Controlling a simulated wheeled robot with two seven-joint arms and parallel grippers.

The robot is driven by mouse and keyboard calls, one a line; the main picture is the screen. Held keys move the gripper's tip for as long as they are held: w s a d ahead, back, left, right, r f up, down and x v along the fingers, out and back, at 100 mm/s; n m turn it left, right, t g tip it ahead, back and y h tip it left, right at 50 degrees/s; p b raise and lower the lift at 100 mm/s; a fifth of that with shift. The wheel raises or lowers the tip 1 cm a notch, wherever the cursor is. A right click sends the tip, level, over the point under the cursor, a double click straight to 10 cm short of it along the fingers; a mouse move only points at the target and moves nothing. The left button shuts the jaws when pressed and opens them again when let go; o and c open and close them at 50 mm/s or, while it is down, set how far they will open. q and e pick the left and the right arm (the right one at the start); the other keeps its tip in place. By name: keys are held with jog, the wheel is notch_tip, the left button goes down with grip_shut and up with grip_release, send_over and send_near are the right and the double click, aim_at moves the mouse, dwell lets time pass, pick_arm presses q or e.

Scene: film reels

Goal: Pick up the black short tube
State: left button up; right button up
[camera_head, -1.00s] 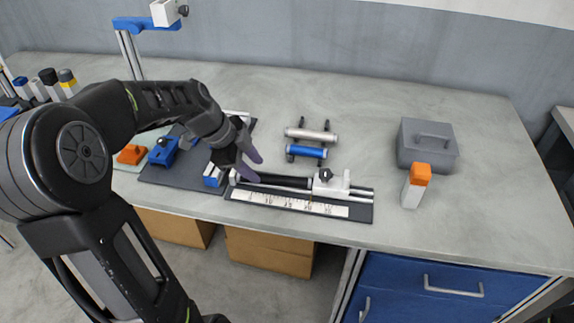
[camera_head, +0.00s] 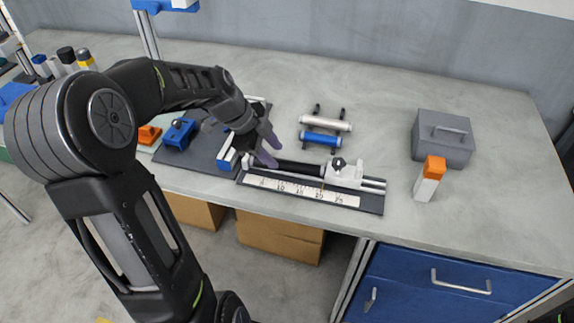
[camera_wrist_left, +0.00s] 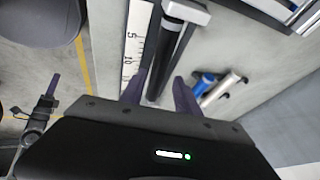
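The black short tube (camera_head: 302,168) lies level in the measuring fixture with a white scale (camera_head: 303,190), left of a white clamp block (camera_head: 344,174). My left gripper (camera_head: 271,150) is above the tube's left end with its two purple fingers apart. In the left wrist view the tube (camera_wrist_left: 166,55) runs lengthwise in line with the gap between the fingers (camera_wrist_left: 160,93). The gripper is open, and I see no grip on the tube. A dark gripper with a purple finger, apparently my right one (camera_wrist_left: 45,100), shows at the left of the wrist view.
A silver tube (camera_head: 326,123) and a blue tube (camera_head: 321,138) rest on a rack behind the fixture. A grey box (camera_head: 442,137) and an orange-capped bottle (camera_head: 430,178) stand to the right. Blue clamp parts (camera_head: 180,134) are at left. The back table is clear.

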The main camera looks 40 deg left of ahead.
aim_at(282, 163)
pick_arm(q)
jog(key=shift+w+d+f+p, duration=0.2)
jog(key=shift+f+p, duration=0.1)
jog(key=shift+f, duration=0.1)
jog(key=p+x, duration=0.1)
jog(key=x, duration=0.2)
jog(key=shift+d+f, duration=0.1)
jog(key=shift+f, duration=0.15)
jog(key=shift+w+f, duration=0.2)
jog(key=shift+f, duration=0.15)
grip_shut()
